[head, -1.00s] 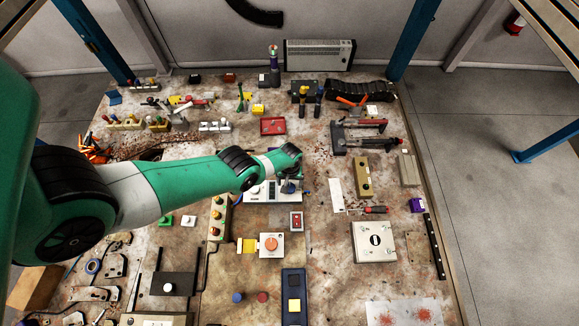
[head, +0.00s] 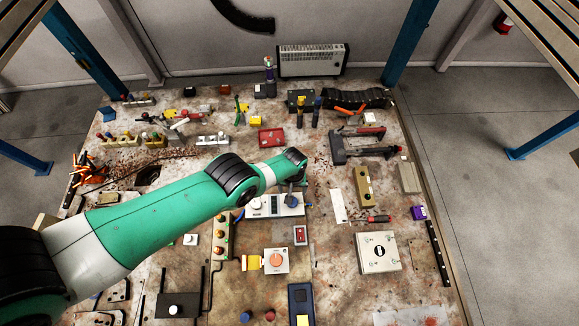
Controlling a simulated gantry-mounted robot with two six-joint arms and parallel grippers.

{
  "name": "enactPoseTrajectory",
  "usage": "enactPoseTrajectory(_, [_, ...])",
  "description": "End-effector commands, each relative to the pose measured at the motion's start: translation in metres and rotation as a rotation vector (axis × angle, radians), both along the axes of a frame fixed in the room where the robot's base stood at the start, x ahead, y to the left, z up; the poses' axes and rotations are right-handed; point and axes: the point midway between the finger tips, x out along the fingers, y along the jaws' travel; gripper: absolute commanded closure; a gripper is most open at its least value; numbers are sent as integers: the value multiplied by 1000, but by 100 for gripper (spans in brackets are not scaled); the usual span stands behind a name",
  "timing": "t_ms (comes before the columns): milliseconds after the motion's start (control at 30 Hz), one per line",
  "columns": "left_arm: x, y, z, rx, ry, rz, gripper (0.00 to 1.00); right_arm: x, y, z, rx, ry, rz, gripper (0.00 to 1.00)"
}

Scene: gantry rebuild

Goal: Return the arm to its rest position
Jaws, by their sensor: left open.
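My left arm comes in from the lower left, green and light grey with black joints, and reaches over the workbench (head: 340,290). Its left gripper (head: 291,196) is at the far end of the arm, over a white panel device (head: 262,207) near the middle of the bench. The gripper is small and dark here and partly hidden by the wrist. I see nothing held in it. My right gripper is not in view.
A white square box (head: 378,252) and clamps (head: 352,147) stand to the right.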

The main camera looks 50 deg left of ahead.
Motion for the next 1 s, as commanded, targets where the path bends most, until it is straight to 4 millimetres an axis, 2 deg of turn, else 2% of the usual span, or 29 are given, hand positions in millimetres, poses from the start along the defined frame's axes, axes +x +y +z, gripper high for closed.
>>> enactPoseTrajectory(300, [0,0,0,0,0,0,11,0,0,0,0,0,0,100])
enactPoseTrajectory(400, [2,-14,-1,0,0,-33,11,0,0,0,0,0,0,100])
enactPoseTrajectory(467, [24,-17,9,9,-56,-48,11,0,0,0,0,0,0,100])
enactPoseTrajectory(567, [79,-24,42,29,-207,-74,11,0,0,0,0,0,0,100])
enactPoseTrajectory(600, [106,-27,63,38,-286,-84,11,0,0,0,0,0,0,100])
enactPoseTrajectory(667, [144,-33,99,52,-412,-107,11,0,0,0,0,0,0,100])
enactPoseTrajectory(700, [167,-37,126,63,-497,-124,11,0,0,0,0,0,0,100])
enactPoseTrajectory(767, [197,-43,170,79,-624,-152,11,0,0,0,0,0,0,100])
enactPoseTrajectory(800, [214,-48,202,92,-708,-172,11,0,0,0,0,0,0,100])
enactPoseTrajectory(867, [234,-55,251,113,-836,-201,11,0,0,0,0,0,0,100])
enactPoseTrajectory(900, [244,-60,285,129,-921,-222,11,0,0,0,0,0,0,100])
enactPoseTrajectory(967, [253,-67,338,154,-1048,-251,11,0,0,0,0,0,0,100])
enactPoseTrajectory(1000, [256,-72,374,173,-1131,-269,11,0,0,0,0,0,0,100])
